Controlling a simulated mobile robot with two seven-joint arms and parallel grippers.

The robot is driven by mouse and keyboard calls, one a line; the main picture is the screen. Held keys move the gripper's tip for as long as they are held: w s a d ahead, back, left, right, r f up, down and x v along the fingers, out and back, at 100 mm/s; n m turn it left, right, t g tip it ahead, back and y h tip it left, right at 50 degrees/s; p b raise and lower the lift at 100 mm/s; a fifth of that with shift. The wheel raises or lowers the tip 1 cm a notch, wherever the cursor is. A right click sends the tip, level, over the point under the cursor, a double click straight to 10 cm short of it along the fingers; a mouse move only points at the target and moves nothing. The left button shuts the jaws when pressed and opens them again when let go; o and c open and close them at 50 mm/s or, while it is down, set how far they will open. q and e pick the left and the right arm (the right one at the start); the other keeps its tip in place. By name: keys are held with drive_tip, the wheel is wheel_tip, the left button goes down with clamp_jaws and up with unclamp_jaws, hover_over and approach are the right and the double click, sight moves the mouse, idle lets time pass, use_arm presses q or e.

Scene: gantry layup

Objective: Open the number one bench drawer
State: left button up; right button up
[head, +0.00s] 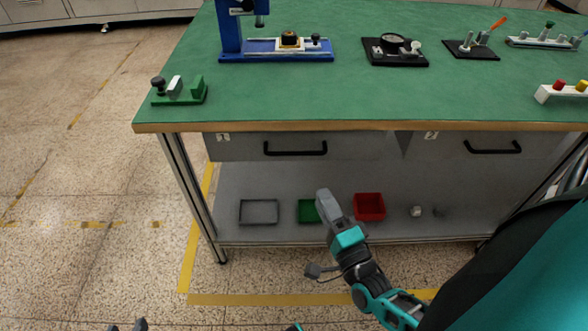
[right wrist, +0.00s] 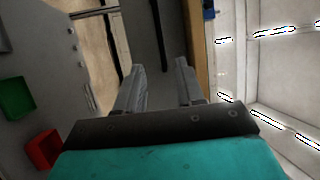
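The number one drawer (head: 235,146) is a grey front under the left part of the bench top, marked with a small "1" label. It looks shut. Its black bar handle (head: 295,149) is clear in the head view. My right gripper (head: 323,194) is below and slightly right of this handle. In the right wrist view my right gripper (right wrist: 160,66) is open and empty, and a dark handle bar (right wrist: 158,30) lines up between its fingers, beyond the tips.
The number two drawer (head: 480,145) is to the right with its own handle. A lower shelf (head: 340,228) holds a grey tray (head: 258,212), a green bin (head: 307,210) and a red bin (head: 369,206). The green bench top (head: 290,95) has a wooden edge and several fixtures.

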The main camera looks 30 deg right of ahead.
drive_tip(key=w, duration=0.1)
wheel_tip(320, 180, up, 2)
drive_tip(key=b, duration=0.1)
hover_over(301, 158)
drive_tip(key=s+a, duration=0.3)
drive_tip(key=s, duration=0.1)
drive_tip(key=shift+d+r, duration=0.1)
drive_tip(key=shift+d, duration=0.05)
drive_tip(key=shift+c, duration=0.3)
clamp_jaws()
